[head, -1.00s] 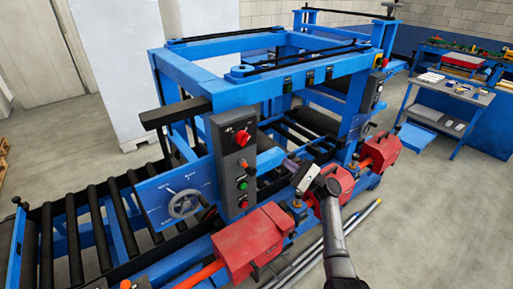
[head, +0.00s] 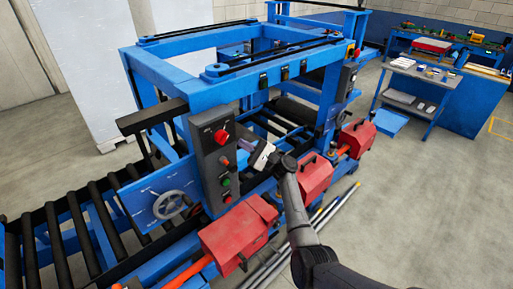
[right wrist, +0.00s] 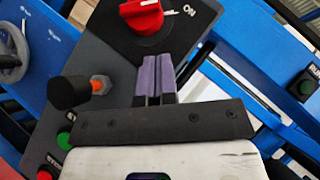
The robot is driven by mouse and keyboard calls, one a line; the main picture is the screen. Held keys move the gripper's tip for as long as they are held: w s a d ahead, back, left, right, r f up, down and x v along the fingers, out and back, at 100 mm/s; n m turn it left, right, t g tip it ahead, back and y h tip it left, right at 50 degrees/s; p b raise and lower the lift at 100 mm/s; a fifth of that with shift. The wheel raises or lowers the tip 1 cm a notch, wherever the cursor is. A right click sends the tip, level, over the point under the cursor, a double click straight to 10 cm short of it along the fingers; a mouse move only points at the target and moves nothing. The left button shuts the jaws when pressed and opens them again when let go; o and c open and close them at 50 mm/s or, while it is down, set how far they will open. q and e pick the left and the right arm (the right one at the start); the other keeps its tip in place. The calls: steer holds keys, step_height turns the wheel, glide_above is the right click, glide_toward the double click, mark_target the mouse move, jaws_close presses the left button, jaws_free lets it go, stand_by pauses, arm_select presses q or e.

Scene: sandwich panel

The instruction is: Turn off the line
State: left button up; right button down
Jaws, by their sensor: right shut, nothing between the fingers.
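A dark grey control panel (head: 208,150) stands on the near side of the blue machine. Near its top is a red rotary switch (head: 221,136), which also shows at the top of the right wrist view (right wrist: 141,14) with the word ON to its right. Below it are an orange-and-black lever, a green button (head: 225,181) and a red button (head: 227,199). My right gripper (head: 243,146) is just right of the panel; in the right wrist view its purple fingers (right wrist: 154,76) are together and empty, just below the red switch. Contact with the switch cannot be told. My left gripper is not in view.
A handwheel (head: 172,205) is left of the panel, above a roller conveyor (head: 50,250). Red motor housings (head: 238,229) line the near side of the machine. A blue frame (head: 185,80) rises behind the panel. Open floor lies at right.

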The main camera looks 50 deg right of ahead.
mark_target(222, 137)
steer(key=shift+w+a+r+p, duration=0.2)
steer(key=shift+a+r+p, duration=0.45)
steer(key=shift+a+r, duration=0.15)
steer(key=shift+w+a+r+p, duration=0.15)
steer(key=shift+a+r+p, duration=0.45)
steer(key=shift+a+r, duration=0.15)
